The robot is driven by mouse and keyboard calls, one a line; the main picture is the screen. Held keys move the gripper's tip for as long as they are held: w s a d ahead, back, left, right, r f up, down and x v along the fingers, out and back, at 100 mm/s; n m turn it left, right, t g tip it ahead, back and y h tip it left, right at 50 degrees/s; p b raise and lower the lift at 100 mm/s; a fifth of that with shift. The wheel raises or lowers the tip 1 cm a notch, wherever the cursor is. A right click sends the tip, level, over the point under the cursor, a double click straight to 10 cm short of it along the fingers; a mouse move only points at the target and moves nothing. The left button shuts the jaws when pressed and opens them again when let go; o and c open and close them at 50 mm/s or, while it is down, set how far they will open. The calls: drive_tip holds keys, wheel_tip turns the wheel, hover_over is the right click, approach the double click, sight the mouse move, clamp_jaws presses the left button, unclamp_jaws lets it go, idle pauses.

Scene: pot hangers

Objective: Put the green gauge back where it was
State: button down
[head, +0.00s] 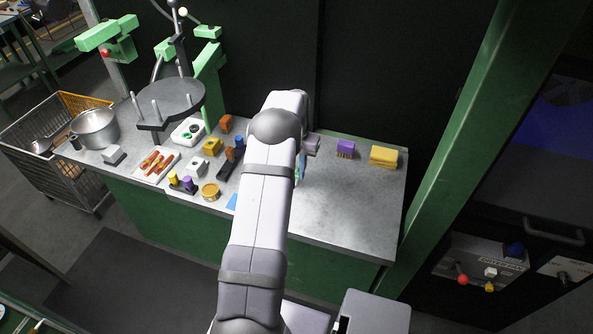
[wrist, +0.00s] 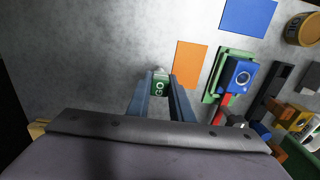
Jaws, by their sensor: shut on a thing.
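The green gauge (wrist: 159,88), a small green piece with white "GO" lettering, is between the two blue-grey fingers of my gripper (wrist: 160,84) in the wrist view. The fingers are shut on it. An orange flat square (wrist: 190,65) lies on the grey bench just to the right of it, and a blue flat square (wrist: 248,16) lies farther off. In the head view my arm hides most of the gripper and the gauge. I cannot tell whether the gauge touches the bench.
A blue block (wrist: 239,76) sits in a green holder right of the orange square. In the head view, a purple brush (head: 345,147) and yellow sponge (head: 384,157) lie at the back right. Several small items and a tin (head: 210,191) crowd the left. The right front bench (head: 350,205) is clear.

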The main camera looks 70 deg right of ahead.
drive_tip(key=shift+f, duration=0.65)
drive_tip(key=shift+f, duration=0.2)
drive_tip(key=c, duration=1.6)
unclamp_jaws()
